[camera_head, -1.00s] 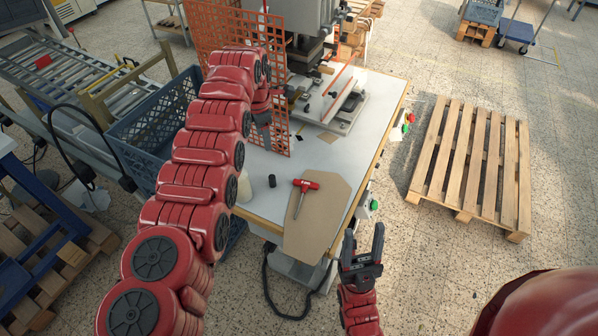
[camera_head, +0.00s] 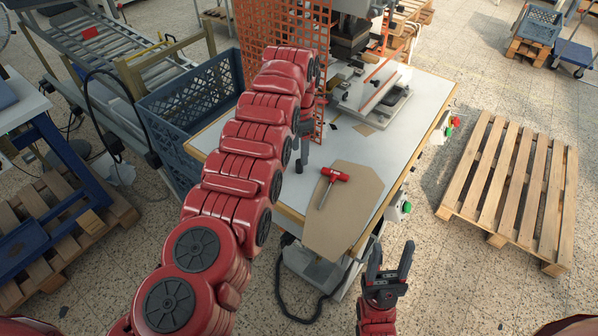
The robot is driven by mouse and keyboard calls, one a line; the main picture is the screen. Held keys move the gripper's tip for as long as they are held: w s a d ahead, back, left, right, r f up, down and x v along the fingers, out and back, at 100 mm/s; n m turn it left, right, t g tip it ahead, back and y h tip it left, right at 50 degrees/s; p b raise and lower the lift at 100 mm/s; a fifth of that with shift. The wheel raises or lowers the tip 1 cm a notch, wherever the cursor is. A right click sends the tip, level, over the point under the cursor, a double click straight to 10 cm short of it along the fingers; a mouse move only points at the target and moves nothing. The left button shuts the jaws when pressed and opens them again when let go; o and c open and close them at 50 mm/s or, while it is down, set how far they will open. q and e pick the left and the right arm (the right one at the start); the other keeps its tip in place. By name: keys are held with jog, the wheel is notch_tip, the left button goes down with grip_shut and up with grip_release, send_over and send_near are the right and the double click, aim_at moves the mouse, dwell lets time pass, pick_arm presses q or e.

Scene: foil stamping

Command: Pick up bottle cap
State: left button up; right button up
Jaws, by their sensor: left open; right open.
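The bottle cap cannot be made out now; my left arm and gripper cover the table's left part. My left gripper (camera_head: 302,154) hangs fingers down over that part, seen nearly edge-on. It is open, and I see nothing held in it. My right gripper (camera_head: 389,262) is open and empty, fingers pointing up the picture, in front of the table's near right edge.
A red-handled tool (camera_head: 333,177) lies on a brown board (camera_head: 345,219) on the white table (camera_head: 421,103). The press (camera_head: 352,35) and orange mesh (camera_head: 269,28) stand behind. A blue-grey crate (camera_head: 187,105) is left; a pallet (camera_head: 515,183) is right.

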aim_at(299, 161)
pick_arm(q)
jog(key=shift+f, duration=0.15)
jog(key=shift+s+f+p, duration=0.1)
jog(key=shift+f+p, duration=0.4)
jog(key=shift+p, duration=0.25)
jog(key=shift+a+f+p, duration=0.1)
jog(key=shift+f+p, duration=0.25)
jog(key=shift+p, duration=0.25)
notch_tip(299, 161, down, 3)
jog(key=shift+s+r+b, duration=0.1)
jog(key=shift+r+b, duration=0.05)
jog(key=shift+b, duration=0.15)
jog(key=shift+f, duration=0.3)
jog(key=shift+c, duration=0.2)
grip_shut()
